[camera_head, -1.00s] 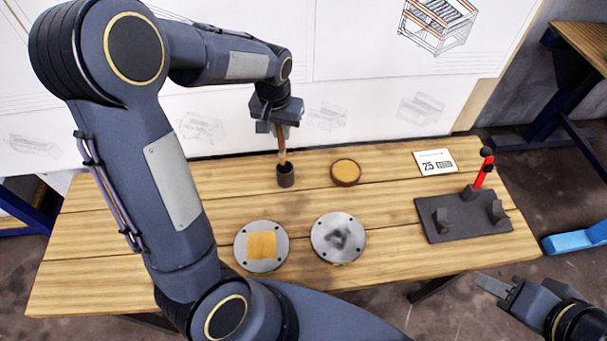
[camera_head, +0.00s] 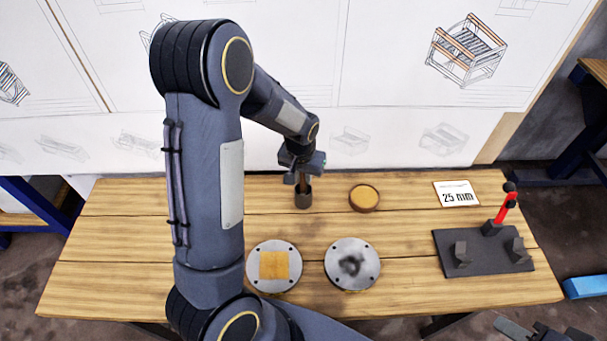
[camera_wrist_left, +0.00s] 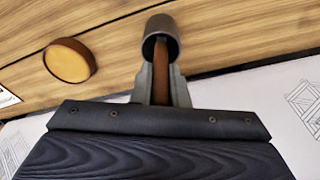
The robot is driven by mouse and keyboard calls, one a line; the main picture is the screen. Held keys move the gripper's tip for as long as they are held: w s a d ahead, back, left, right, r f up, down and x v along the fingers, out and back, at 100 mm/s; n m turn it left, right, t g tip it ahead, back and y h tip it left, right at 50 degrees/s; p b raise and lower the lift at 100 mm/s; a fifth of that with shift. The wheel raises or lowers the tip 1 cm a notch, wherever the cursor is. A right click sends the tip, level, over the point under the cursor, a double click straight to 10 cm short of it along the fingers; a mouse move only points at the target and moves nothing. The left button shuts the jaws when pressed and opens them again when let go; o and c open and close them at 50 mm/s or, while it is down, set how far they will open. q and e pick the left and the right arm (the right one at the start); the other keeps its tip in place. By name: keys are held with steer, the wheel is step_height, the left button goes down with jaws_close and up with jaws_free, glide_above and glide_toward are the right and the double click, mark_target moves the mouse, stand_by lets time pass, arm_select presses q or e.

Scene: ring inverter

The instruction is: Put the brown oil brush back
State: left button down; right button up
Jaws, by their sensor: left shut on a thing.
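The brown oil brush (camera_wrist_left: 161,85) is gripped by its brown handle between the fingers of my left gripper (camera_wrist_left: 163,85). Its lower end is inside the dark cylindrical cup (camera_wrist_left: 158,24), whose rim hides it. In the head view the cup (camera_head: 303,200) stands upright near the back edge of the wooden table. My left gripper (camera_head: 303,178) is just above the cup, and most of the brush is hidden there. My right gripper (camera_head: 515,328) is low at the right, in front of the table, partly cut off; its jaws are unclear.
A round dish with yellowish content (camera_head: 364,197) stands right of the cup. Two metal discs (camera_head: 352,264) lie in front, the left one (camera_head: 273,283) bearing a yellow square. A black fixture (camera_head: 485,262) with a red handle and a "25 mm" card (camera_head: 456,194) are at right.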

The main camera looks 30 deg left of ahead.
arm_select(q)
steer(key=shift+f, duration=0.25)
steer(key=c, duration=1.4)
jaws_free()
steer(key=shift+r, duration=0.1)
step_height(320, 180, up, 12)
steer(key=s, duration=0.2)
steer(key=s+d+r+t+h, duration=0.2)
steer(key=s+d+r, duration=0.1)
steer(key=s, duration=0.7)
steer(key=s+d+r+t+h, duration=0.2)
steer(key=s+d+r, duration=0.1)
steer(key=s, duration=0.7)
steer(key=shift+s+d+r, duration=0.15)
steer(key=shift+d+r, duration=0.15)
steer(key=shift+d, duration=0.35)
